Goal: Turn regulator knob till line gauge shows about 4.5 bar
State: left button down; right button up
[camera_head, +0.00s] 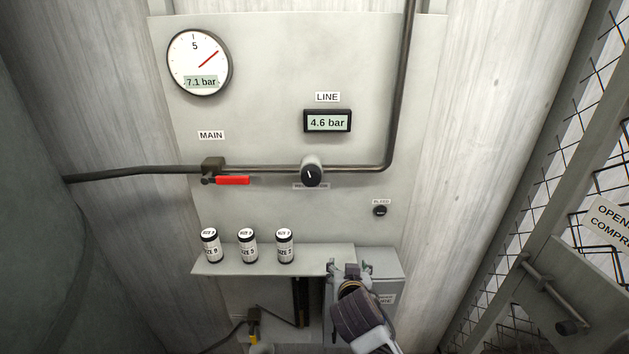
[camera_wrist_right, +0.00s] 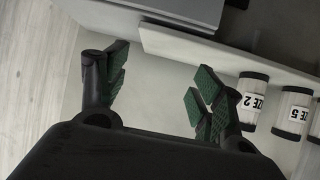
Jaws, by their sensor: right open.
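The round black regulator knob (camera_head: 312,174) sits on the pipe at the panel's middle, its white pointer mark tilted slightly left of upright. The label under it is partly hidden. The line gauge (camera_head: 327,122) above it is a digital display reading 4.6 bar. My right gripper (camera_head: 346,268) is below and right of the knob, clear of it, by the shelf's right end. In the right wrist view its green-padded fingers (camera_wrist_right: 160,82) are apart with nothing between them. The knob is not in the right wrist view. My left gripper is not in view.
A round gauge (camera_head: 199,62) reads 7.1 bar. The main valve has a red handle (camera_head: 232,180). A bleed button (camera_head: 380,211) is at lower right. Three labelled jars (camera_head: 247,246) stand on the shelf (camera_head: 225,267). A mesh gate (camera_head: 590,190) is at far right.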

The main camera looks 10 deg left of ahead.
jog(key=s+a+r+t+y, duration=0.1)
jog(key=a+r, duration=0.1)
jog(key=r, duration=0.4)
jog(key=s+a+r+t, duration=0.1)
jog(key=a+r+t, duration=0.15)
jog(key=r, duration=0.45)
jog(key=m+t+y, duration=0.1)
jog(key=t+y, duration=0.1)
send_near(311, 178)
jog(key=s, duration=0.4)
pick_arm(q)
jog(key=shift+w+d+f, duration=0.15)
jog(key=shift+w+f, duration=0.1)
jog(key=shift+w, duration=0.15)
pick_arm(e)
jog(key=shift+w+d, duration=0.15)
jog(key=shift+d, duration=0.2)
jog(key=shift+w, duration=0.1)
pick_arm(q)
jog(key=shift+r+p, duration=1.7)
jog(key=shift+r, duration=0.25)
pick_arm(e)
jog(key=shift+x, duration=6.9)
jog(key=shift+d, duration=0.15)
